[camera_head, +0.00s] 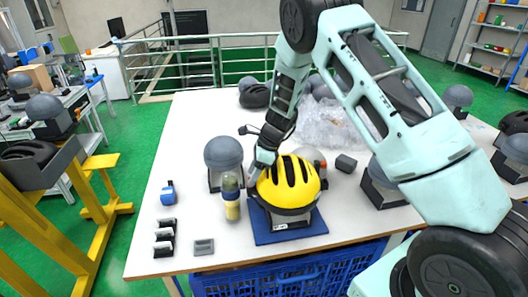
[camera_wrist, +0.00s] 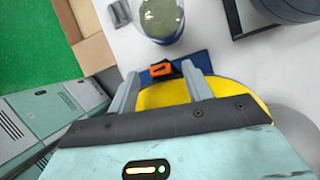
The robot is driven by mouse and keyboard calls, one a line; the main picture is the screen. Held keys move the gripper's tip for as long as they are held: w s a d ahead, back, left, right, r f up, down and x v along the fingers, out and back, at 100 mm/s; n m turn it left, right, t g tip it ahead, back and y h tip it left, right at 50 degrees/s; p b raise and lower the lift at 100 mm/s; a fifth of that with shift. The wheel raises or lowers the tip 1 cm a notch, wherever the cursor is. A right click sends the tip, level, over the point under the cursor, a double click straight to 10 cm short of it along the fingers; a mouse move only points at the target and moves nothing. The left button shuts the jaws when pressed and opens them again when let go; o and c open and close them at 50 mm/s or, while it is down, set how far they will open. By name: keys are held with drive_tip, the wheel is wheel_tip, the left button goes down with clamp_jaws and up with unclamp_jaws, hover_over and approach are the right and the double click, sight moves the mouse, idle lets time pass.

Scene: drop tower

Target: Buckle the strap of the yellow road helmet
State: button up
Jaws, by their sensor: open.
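The yellow road helmet (camera_head: 288,180) sits on a stand over a blue mat (camera_head: 262,236) near the table's front edge. Its yellow shell (camera_wrist: 172,93) fills the space between my fingers in the wrist view. My gripper (camera_wrist: 158,76) is open, with one grey finger on each side. A small orange and black piece, apparently the strap buckle (camera_wrist: 161,70), shows between the fingertips at the shell's edge; I cannot tell whether the fingers touch it. In the head view my gripper (camera_head: 254,170) is at the helmet's left side. The rest of the strap is hidden.
A bottle with yellow-green contents (camera_head: 231,198) stands close left of the helmet. A grey dome on a stand (camera_head: 223,158) is behind it. Clear plastic wrapping (camera_head: 335,125) lies farther back. A blue crate (camera_head: 285,276) is below the front edge.

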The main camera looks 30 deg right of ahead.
drive_tip(key=b+v, duration=0.2)
drive_tip(key=v, duration=1.4)
drive_tip(key=shift+b, duration=0.4)
drive_tip(key=s+a+r+n+g+h+b, duration=0.1)
drive_tip(key=s+a+n+g, duration=0.1)
drive_tip(key=s+a+n, duration=1.45)
drive_tip(key=s+a+n+h, duration=0.1)
drive_tip(key=s+a+n, duration=0.2)
drive_tip(key=s+n, duration=0.4)
drive_tip(key=s+a+f+n+h, duration=0.1)
drive_tip(key=s+a+n+h, duration=0.1)
drive_tip(key=s+n, duration=0.5)
drive_tip(key=s+a, duration=0.1)
drive_tip(key=s, duration=0.3)
drive_tip(key=shift+s+a+f+n+t+b, duration=0.15)
drive_tip(key=shift+a+f+n+t+b, duration=0.1)
drive_tip(key=shift+n+t+b, duration=0.1)
